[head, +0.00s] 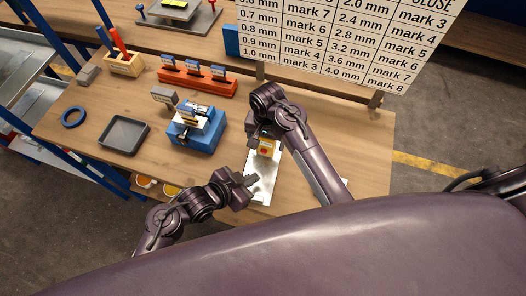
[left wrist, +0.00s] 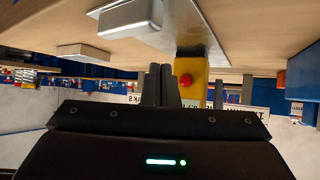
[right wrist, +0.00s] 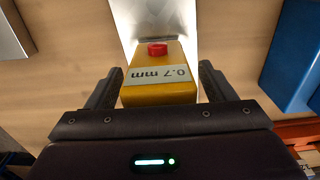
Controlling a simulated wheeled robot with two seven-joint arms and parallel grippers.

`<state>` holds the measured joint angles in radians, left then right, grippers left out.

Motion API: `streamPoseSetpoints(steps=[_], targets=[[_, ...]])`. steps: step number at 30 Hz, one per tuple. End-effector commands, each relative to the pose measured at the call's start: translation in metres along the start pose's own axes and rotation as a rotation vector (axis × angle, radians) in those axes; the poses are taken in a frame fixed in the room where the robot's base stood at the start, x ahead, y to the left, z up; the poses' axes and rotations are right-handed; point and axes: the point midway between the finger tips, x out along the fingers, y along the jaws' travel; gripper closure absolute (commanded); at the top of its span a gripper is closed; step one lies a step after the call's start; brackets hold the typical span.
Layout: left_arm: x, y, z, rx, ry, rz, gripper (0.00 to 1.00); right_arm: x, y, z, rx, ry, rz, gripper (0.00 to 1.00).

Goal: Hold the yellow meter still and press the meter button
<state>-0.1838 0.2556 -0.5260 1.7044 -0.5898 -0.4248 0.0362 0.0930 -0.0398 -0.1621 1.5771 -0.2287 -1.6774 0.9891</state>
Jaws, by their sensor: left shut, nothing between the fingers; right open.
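The yellow meter (head: 265,150) sits at the far end of a shiny metal sheet (head: 262,188) on the table. In the right wrist view the meter (right wrist: 158,88) shows a label reading 0.7 mm and a red button (right wrist: 157,50). My right gripper (right wrist: 160,82) is open, with one finger on each side of the meter; a gap shows beside the right finger. My left gripper (head: 252,181) is shut and empty, low over the sheet on the near side of the meter. In the left wrist view its fingertips (left wrist: 160,72) are left of the red button (left wrist: 185,79), apart from it.
A blue vise-like fixture (head: 196,130) stands left of the meter. A grey tray (head: 124,134), a blue ring (head: 74,117) and an orange rack (head: 197,80) lie farther left. A chart board (head: 325,40) stands at the back. The table's near edge is close to my left arm.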

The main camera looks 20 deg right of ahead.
Motion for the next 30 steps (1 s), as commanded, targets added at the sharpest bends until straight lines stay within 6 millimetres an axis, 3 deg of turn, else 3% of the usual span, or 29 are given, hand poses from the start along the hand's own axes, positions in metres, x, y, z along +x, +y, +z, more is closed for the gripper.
streamPoseSetpoints(steps=[8, 21, 30], targets=[[0.0, 0.0, 0.0, 0.0, 0.0, 0.0, 1.0, -0.008, -0.001, 0.0, 0.0, 0.001, -0.002, 0.24], [0.0, 0.0, 0.0, 0.0, 0.0, 0.0, 1.0, -0.094, -0.001, -0.001, 0.0, 0.002, -0.003, 0.24], [0.0, 0.0, 0.0, 0.0, 0.0, 0.0, 1.0, -0.12, 0.0, 0.0, 0.0, 0.0, -0.001, 0.24]])
